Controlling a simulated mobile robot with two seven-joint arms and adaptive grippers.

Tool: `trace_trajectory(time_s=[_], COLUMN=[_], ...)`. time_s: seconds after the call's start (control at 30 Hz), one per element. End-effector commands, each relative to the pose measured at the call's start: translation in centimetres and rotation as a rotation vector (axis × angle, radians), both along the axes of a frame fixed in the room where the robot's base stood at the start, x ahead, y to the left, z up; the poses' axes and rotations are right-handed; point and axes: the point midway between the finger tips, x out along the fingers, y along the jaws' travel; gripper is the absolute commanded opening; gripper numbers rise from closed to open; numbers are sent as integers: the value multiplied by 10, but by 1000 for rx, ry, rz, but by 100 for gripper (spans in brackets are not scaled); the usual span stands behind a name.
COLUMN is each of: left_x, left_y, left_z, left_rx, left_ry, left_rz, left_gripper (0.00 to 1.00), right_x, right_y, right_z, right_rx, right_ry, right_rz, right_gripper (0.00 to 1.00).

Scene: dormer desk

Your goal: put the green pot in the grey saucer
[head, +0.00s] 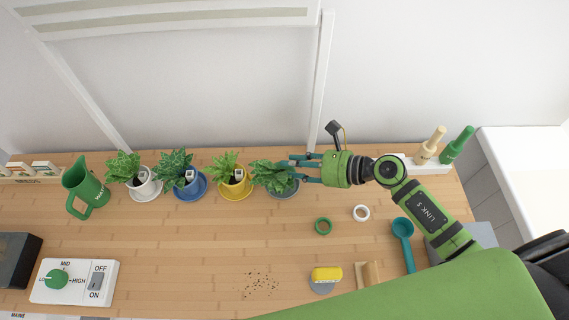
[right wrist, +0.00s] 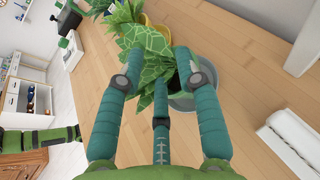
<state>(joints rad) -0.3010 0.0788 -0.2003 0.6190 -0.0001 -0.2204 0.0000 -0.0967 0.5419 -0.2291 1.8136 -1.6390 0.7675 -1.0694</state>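The leafy plant (head: 268,174) stands over the grey saucer (head: 284,194) at the right end of the plant row. Its leaves hide most of its pot, so the pot's colour and exact seat are hard to tell. In the right wrist view the grey saucer (right wrist: 207,72) shows beneath the plant (right wrist: 147,48), with a dark patch of pot or soil between the fingers. My right gripper (head: 298,169) is at the plant's right side with its fingers spread. In the right wrist view the fingers (right wrist: 158,85) reach around the leaves. My left gripper is not in view.
White, blue and yellow pots with plants stand in saucers to the left, beside a green watering can (head: 86,188). A green ring (head: 323,227), white ring (head: 361,213), teal scoop (head: 403,240) and yellow-topped item (head: 326,275) lie in front. The middle desk is mostly clear.

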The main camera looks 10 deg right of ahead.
Motion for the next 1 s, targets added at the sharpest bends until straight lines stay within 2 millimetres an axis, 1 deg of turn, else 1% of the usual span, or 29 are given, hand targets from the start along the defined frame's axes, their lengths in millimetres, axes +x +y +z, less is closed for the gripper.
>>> trace_trajectory(time_s=[0.03,0.2,0.4,0.57,1.0], left_x=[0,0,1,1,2], left_y=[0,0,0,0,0], left_z=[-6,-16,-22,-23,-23], left_rx=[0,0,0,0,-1], left_ry=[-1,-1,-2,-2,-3], left_rz=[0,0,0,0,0], left_gripper=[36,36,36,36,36], right_x=[-7,-25,-39,-43,-42], right_y=[-11,-39,-61,-66,-67], right_z=[-1,13,26,31,32], right_rx=[-6,-6,-1,1,0], right_ry=[2,2,2,1,0], right_rz=[-1,-1,-2,0,-1], right_gripper=[35,35,35,35,35])
